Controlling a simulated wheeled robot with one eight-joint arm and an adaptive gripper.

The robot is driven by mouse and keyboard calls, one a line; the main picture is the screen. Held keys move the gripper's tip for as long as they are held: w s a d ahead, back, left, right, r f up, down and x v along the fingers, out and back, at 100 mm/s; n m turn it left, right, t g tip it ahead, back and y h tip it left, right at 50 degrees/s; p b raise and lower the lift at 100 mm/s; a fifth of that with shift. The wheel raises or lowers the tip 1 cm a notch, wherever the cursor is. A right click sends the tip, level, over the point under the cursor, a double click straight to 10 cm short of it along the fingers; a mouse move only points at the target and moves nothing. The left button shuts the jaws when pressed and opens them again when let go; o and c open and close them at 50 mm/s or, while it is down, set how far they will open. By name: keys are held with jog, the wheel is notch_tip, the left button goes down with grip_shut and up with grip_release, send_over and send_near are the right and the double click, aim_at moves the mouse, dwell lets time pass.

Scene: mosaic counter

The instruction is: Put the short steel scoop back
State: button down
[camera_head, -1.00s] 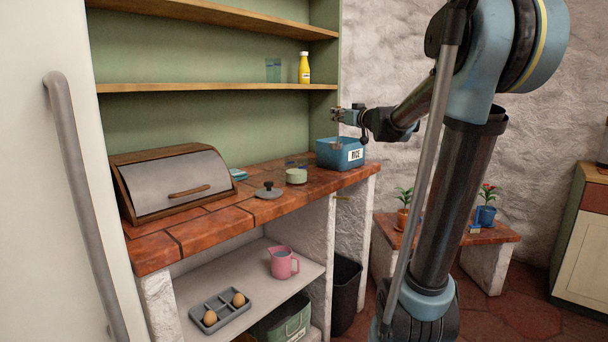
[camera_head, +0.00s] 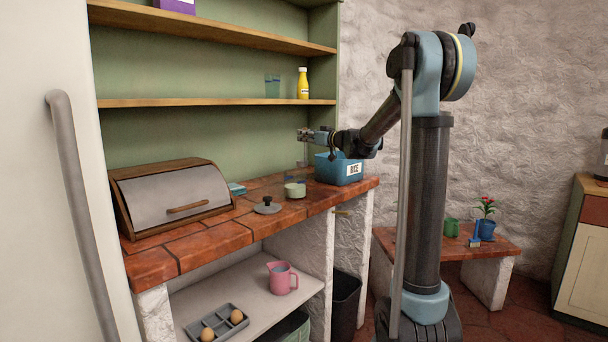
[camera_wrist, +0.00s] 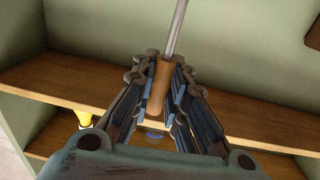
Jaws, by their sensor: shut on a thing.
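My gripper (camera_head: 304,135) is above the counter, up and to the left of the blue RICE tub (camera_head: 330,171). In the wrist view, my gripper (camera_wrist: 160,68) is shut on the brown wooden handle (camera_wrist: 159,88) of the scoop. The scoop's thin steel shaft (camera_wrist: 178,30) extends beyond the fingers and out of the top of that view, so its far end is not seen there. In the head view the scoop is small and faint; a thin line hangs below the gripper.
A pale green bowl (camera_head: 295,190) and a grey knobbed lid (camera_head: 267,206) lie near the tub. A bread box (camera_head: 172,195) takes the counter's left. Some counter tiles are bare.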

aim_at(305, 162)
jog(key=shift+f, duration=4.2)
jog(key=c, duration=1.6)
grip_release()
jog(key=shift+d, duration=0.1)
